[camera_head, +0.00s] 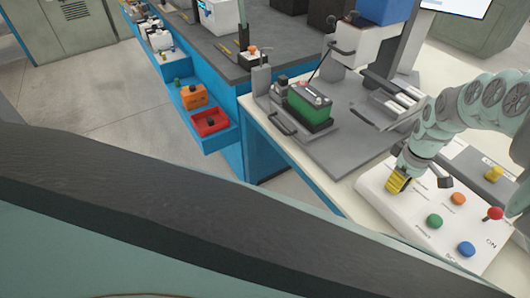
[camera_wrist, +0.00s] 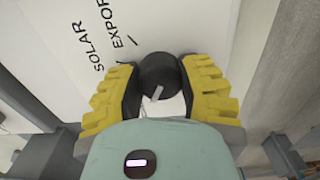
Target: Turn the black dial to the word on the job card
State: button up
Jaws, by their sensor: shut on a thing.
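The black dial (camera_wrist: 158,72) is between the two yellow-padded fingers of my gripper (camera_wrist: 160,80) in the wrist view. My gripper is shut on it, one finger on each side. A short pale mark on the dial points toward the bottom of that picture, slightly left. The words SOLAR (camera_wrist: 88,46) and EXPORT (camera_wrist: 126,28) are printed on the white panel at the upper left of the dial. In the head view my gripper (camera_head: 397,182) is down on the white control panel (camera_head: 408,220) and hides the dial. I cannot make out a job card.
The panel also carries orange (camera_head: 458,198), green (camera_head: 434,221) and blue (camera_head: 466,249) buttons, a red-knobbed lever (camera_head: 495,213) and a yellow knob (camera_head: 493,174). A green battery (camera_head: 309,108) stands on the grey plate behind. Red (camera_head: 209,122) and orange bins (camera_head: 194,96) are farther left.

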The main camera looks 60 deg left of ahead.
dwell(0.3)
jog(key=o, duration=1.2)
notch_tip(320, 180, up, 7)
jog(key=shift+w+d+f, duration=0.1)
jog(key=shift+w, duration=0.05)
jog(key=shift+r, duration=0.3)
